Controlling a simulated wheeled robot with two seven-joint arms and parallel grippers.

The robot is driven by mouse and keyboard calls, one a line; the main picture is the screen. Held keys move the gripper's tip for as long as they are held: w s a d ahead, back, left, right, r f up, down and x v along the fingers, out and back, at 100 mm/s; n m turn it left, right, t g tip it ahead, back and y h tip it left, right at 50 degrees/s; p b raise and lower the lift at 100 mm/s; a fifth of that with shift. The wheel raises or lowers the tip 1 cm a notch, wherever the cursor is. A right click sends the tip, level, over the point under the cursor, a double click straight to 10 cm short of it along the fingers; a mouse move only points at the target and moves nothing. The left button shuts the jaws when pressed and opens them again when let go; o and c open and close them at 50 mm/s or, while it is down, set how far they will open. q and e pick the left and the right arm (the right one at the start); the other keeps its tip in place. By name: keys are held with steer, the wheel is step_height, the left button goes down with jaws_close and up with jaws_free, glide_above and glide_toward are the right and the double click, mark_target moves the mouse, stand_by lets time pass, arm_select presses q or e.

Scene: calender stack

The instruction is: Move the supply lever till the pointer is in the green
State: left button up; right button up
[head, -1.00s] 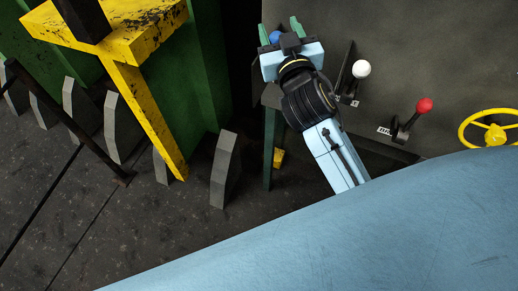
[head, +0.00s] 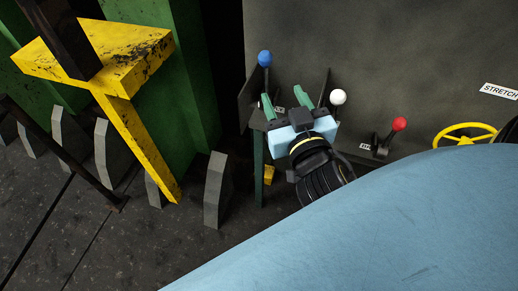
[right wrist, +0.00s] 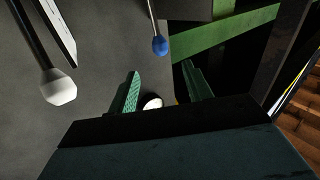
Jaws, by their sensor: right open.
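Levers with a blue knob (head: 265,58), a white knob (head: 338,97) and a red knob (head: 400,124) stand along a dark grey panel. I cannot read which one is the supply lever, and no pointer or green zone is visible. My right gripper (head: 285,102) is open, its green fingers apart, below the blue knob and left of the white one. In the right wrist view the blue knob (right wrist: 160,45) lies beyond the fingertips, and the white knob (right wrist: 58,88) is off to the left. A small white round thing (right wrist: 152,102) shows between the fingers, partly hidden. My left gripper is out of view.
A yellow handwheel (head: 465,135) is right of the red lever, below a STRETCH label (head: 499,91). Dark upright plates flank the blue lever. A yellow scuffed frame (head: 135,110) and green machinery stand at left. Dark floor lies below.

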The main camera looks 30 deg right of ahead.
steer(key=a+f+n+g+y+b, duration=0.1)
steer(key=a+f+n+g+y, duration=0.1)
steer(key=f, duration=1.4)
steer(key=a+f+n+g+y+b, duration=0.1)
steer(key=a+f+g+y, duration=0.1)
steer(key=f, duration=1.5)
steer(key=shift+a+n+g+y+b, duration=0.3)
steer(key=shift+a+n+g, duration=0.1)
steer(key=shift+a+g, duration=0.6)
steer(key=shift+s+d, duration=0.1)
